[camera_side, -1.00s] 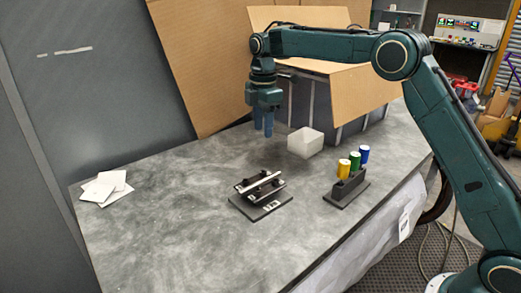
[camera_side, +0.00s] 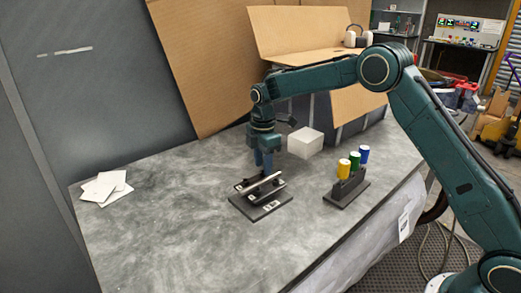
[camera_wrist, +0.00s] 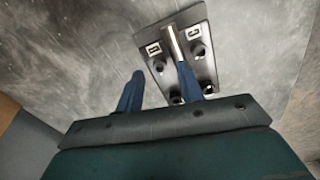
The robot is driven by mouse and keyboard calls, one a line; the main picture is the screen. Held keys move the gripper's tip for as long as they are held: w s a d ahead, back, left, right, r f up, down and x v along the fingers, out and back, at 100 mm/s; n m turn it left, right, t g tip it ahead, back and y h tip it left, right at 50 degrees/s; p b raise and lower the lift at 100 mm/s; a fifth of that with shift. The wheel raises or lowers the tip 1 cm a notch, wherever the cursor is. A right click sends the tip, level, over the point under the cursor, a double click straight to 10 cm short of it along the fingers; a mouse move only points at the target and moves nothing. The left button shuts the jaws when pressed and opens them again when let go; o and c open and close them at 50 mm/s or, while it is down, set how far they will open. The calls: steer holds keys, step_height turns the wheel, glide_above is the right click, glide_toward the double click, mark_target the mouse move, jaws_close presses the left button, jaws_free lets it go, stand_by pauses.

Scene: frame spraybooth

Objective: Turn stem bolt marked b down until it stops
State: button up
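A dark clamp fixture (camera_side: 274,208) with a pale metal bar (camera_side: 262,183) lies on the grey bench; its plate also shows in the wrist view (camera_wrist: 205,68). Dark round bolt heads stand on both sides of the bar, one at the left (camera_wrist: 158,67) and one at the right (camera_wrist: 198,50). Two white labels show there; the right one (camera_wrist: 194,32) looks like C, and the left one (camera_wrist: 153,49) may be B. My gripper (camera_side: 264,165) points down just above the fixture's far side. Its two blue fingers (camera_wrist: 160,71) are apart with nothing seen held. The right finger hides part of the bar.
A dark rack with yellow, green and blue cylinders (camera_side: 355,160) stands to the right. A white block (camera_side: 305,143) is behind the fixture. White sheets (camera_side: 104,188) lie at the left. The bench front is clear.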

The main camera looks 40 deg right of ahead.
steer(key=shift+f, duration=0.85)
jaws_close()
